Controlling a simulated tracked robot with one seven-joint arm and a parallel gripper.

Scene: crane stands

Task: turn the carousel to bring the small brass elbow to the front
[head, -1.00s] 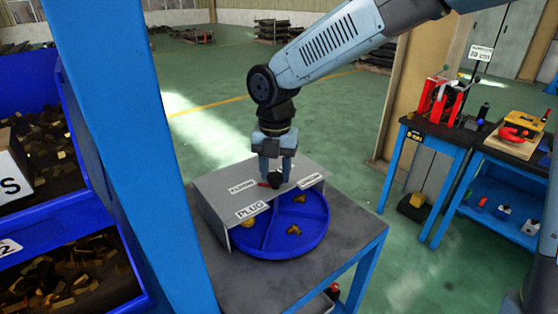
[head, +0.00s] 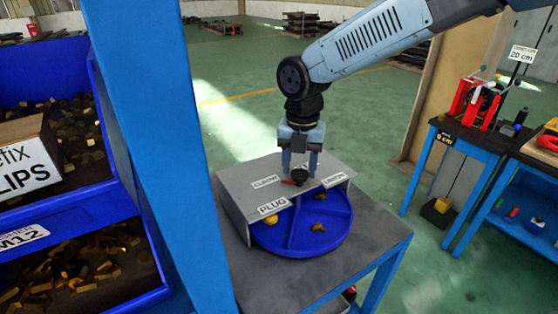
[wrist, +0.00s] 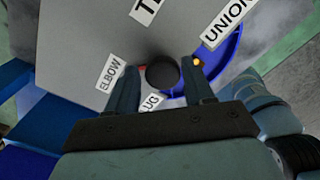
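The carousel is a blue round tray (head: 333,237) with dividers, its back part hidden under a grey cover (head: 236,192). The cover's labels include ELBOW, PLUG and UNION. A dark round knob (head: 300,175) stands on the cover beside a red mark; it also shows in the wrist view (wrist: 162,72). Small brass pieces lie in the exposed compartments: one at front left (head: 271,221), one at front right (head: 318,227), one further back (head: 320,197). I cannot tell which is the elbow. My gripper (head: 300,172) points down, open, its fingers either side of the knob with gaps showing in the wrist view.
The carousel stands on a dark-topped table (head: 372,232) with blue legs. A blue post (head: 160,150) and blue bins (head: 60,215) of brass parts stand at left. At right is a bench (head: 470,135) with red equipment. Green floor lies open behind.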

